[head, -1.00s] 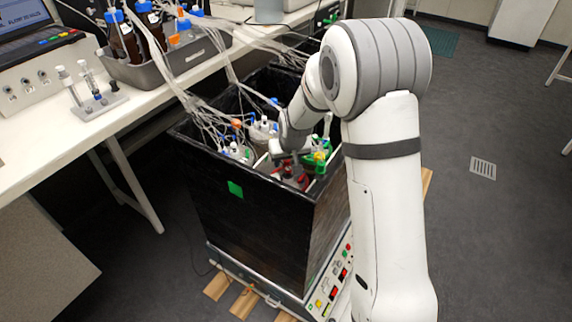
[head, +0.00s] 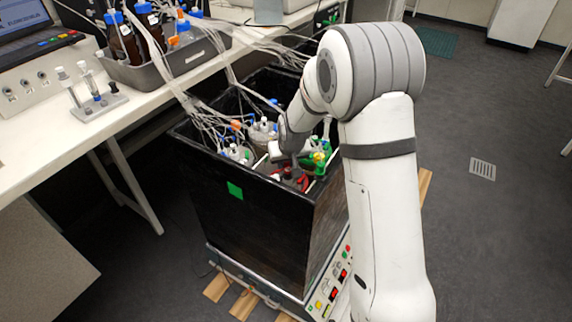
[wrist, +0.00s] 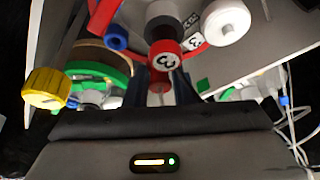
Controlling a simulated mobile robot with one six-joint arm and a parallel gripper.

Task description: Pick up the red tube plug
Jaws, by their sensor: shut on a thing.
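The red tube plug (wrist: 165,52), marked with a 3, is in the upper middle of the wrist view, at the ends of my gripper's dark fingers (wrist: 162,80). The fingers are shut on it, one on each side. In the head view my gripper (head: 291,168) reaches down inside the black box, over red parts (head: 290,180) at its front right. The plug cannot be told apart there, and I cannot tell whether it is clear of its seat.
The black box (head: 235,235) has high walls close around my gripper. White-capped vessels (head: 262,130) and green parts (head: 320,162) stand beside it. A yellow cap (wrist: 46,88) and a white cap (wrist: 226,22) are near the fingers. Clear tubing crosses the box's left side.

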